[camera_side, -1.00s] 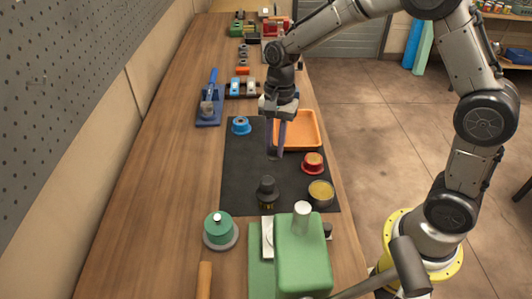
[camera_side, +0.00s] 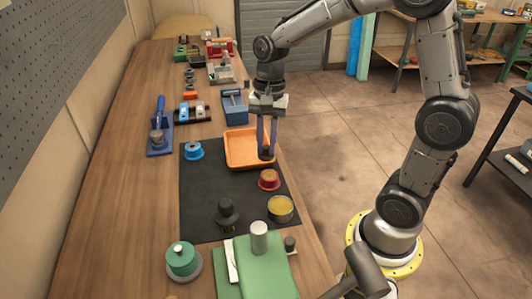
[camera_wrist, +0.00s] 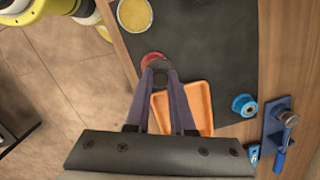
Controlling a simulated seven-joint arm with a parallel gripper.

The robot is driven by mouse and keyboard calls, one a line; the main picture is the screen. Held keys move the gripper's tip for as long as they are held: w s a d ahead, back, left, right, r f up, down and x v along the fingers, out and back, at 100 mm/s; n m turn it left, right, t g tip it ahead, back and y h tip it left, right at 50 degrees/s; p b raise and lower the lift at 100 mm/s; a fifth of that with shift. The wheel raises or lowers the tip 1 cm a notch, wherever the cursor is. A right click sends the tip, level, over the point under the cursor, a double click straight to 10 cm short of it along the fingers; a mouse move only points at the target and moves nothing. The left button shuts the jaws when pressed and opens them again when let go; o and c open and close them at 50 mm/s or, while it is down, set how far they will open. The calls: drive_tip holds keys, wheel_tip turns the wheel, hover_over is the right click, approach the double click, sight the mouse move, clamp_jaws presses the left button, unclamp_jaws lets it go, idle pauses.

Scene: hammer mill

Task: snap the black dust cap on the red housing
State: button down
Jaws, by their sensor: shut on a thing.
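The red housing (camera_side: 269,183) stands upright on the black mat near its right edge; its upper face looks tan. My gripper (camera_side: 266,152) points down, shut on a small dark round piece, which looks like the black dust cap (camera_side: 267,153). The cap is at the fingertips over the right part of the orange tray, apart from the housing in the side view. In the wrist view my gripper (camera_wrist: 166,76) has the cap (camera_wrist: 160,79) between its tips, overlapping the housing (camera_wrist: 150,59) and hiding part of it.
The orange tray (camera_side: 234,148) lies beside the housing. On the black mat (camera_side: 205,200) are a dark cup with yellow content (camera_side: 281,208), a black knob-shaped piece (camera_side: 228,213) and a blue ring-shaped part (camera_side: 193,150). A green pot (camera_side: 182,258) and green machine stand in front.

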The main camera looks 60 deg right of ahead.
drive_tip(key=shift+m, duration=0.3)
drive_tip(key=shift+w+d+f, duration=0.1)
drive_tip(key=shift+d+f, duration=0.25)
drive_tip(key=shift+f, duration=0.85)
drive_tip(key=shift+s+d+f, duration=0.1)
drive_tip(key=shift+d+f, duration=0.2)
drive_tip(key=shift+f, duration=0.95)
drive_tip(key=shift+w+d+f, duration=0.1)
drive_tip(key=shift+d+f, duration=0.25)
drive_tip(key=shift+f, duration=0.85)
drive_tip(key=shift+f, duration=0.15)
drive_tip(key=shift+c, duration=1.1)
unclamp_jaws()
wheel_tip(320, 180, up, 7)
